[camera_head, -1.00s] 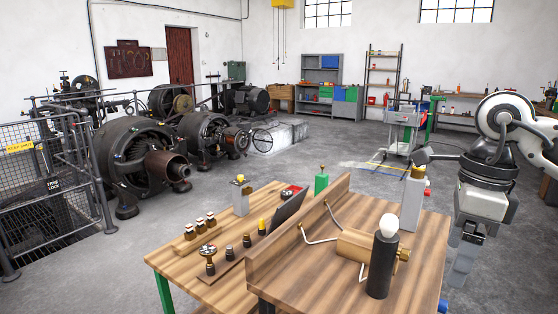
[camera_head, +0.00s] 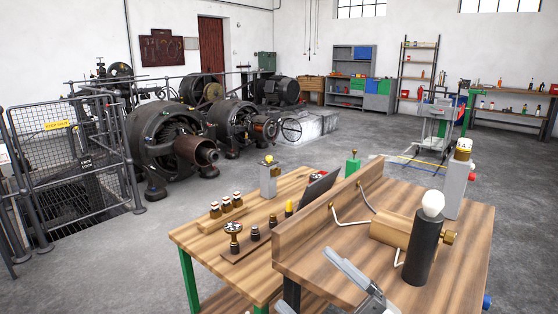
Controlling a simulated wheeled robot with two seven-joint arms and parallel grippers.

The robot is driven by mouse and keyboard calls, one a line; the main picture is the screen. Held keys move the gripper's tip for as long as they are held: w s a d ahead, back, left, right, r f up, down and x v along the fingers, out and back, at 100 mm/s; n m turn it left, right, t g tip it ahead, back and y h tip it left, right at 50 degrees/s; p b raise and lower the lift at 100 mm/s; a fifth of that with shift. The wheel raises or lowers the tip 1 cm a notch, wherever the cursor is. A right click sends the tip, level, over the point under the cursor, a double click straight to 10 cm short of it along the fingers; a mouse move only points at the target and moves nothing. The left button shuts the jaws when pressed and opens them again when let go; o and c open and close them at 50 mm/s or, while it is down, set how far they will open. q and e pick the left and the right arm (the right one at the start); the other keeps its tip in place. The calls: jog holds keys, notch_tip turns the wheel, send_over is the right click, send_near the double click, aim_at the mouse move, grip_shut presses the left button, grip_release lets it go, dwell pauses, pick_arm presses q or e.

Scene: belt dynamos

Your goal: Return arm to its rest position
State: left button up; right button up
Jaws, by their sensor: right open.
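My right gripper (camera_head: 318,280) shows at the bottom edge of the head view, in front of the workbench (camera_head: 455,270). Its grey fingers are apart and I see nothing between them. Most of the gripper and the rest of the right arm are out of the frame. On the bench, a black cylinder with a white bulb (camera_head: 424,245) stands upright to the right of the gripper. Behind it lies a wooden cylinder (camera_head: 390,230) with bent metal rods. My left gripper is not in view.
A lower wooden table (camera_head: 205,240) with small knobs and terminals (camera_head: 233,235) adjoins the bench on the left. A grey post (camera_head: 455,192) stands at the bench's back right. Dynamos (camera_head: 170,145) and a mesh fence (camera_head: 75,165) are farther left. Grey floor is open behind.

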jog(key=s+d+f+m+h+b, duration=0.1)
jog(key=d+f+m+h, duration=0.1)
jog(key=f+m+h, duration=0.3)
jog(key=s+d+f+m+t+h, duration=0.1)
jog(key=d+f+m+h, duration=0.15)
jog(key=f+m, duration=0.4)
jog(key=s+d+f+m+h+b, duration=0.1)
jog(key=d+f+m+h, duration=0.1)
jog(key=f+m+h, duration=0.45)
jog(key=s+d+f+m+g, duration=0.1)
jog(key=s+f+g, duration=0.3)
jog(key=s+f, duration=0.4)
notch_tip(320, 180, down, 4)
jog(key=shift+d+r+m+g+h, duration=0.15)
jog(key=shift+d+m+g+h, duration=0.2)
jog(key=shift+d, duration=0.3)
jog(key=shift+s, duration=0.1)
